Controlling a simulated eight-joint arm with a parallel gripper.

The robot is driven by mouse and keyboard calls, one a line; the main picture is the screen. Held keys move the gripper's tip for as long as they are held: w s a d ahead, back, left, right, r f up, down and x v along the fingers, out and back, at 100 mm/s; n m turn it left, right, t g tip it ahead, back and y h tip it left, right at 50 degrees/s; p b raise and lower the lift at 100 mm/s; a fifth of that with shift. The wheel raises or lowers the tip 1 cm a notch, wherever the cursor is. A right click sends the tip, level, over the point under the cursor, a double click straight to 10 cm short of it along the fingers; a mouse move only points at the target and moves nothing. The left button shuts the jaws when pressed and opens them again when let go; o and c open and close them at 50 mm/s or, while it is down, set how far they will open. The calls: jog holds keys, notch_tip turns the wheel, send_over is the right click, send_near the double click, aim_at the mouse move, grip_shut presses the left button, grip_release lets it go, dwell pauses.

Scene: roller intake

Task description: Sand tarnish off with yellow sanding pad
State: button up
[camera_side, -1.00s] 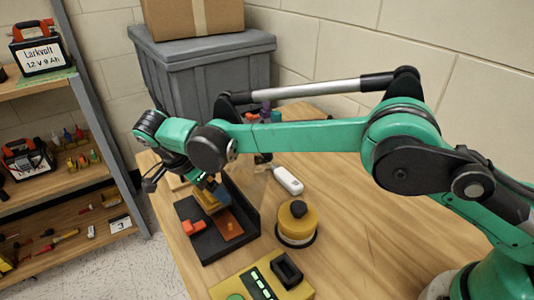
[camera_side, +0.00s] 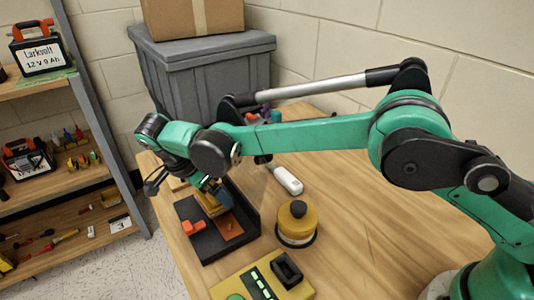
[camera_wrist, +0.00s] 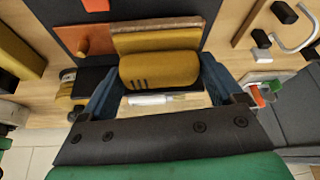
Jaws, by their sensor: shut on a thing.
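My gripper (camera_wrist: 158,85) is shut on the yellow sanding pad (camera_wrist: 160,68), with a blue finger at each end of it. A brown layer shows along the pad's far edge. In the side view, my gripper (camera_side: 215,192) holds the pad (camera_side: 211,206) low over the dark fixture (camera_side: 208,248). A copper-orange plate (camera_side: 229,229) lies in the fixture, beside and partly behind the pad; it also shows in the wrist view (camera_wrist: 96,39). I cannot tell whether the pad touches the plate. Any tarnish is hidden or too small to make out.
An orange-red block (camera_side: 193,228) sits on the fixture's left. A round yellow container (camera_side: 297,226) with a black knob stands right of the fixture. A yellow box (camera_side: 230,287) with green lights is in front. A white handheld item (camera_side: 288,181) lies behind. The table's right side is clear.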

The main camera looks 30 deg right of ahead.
jog(key=shift+f, duration=0.25)
jog(key=shift+w, duration=0.1)
jog(key=shift+w, duration=0.95)
jog(key=shift+s+f, duration=0.15)
jog(key=shift+s, duration=1)
jog(key=shift+s, duration=1.05)
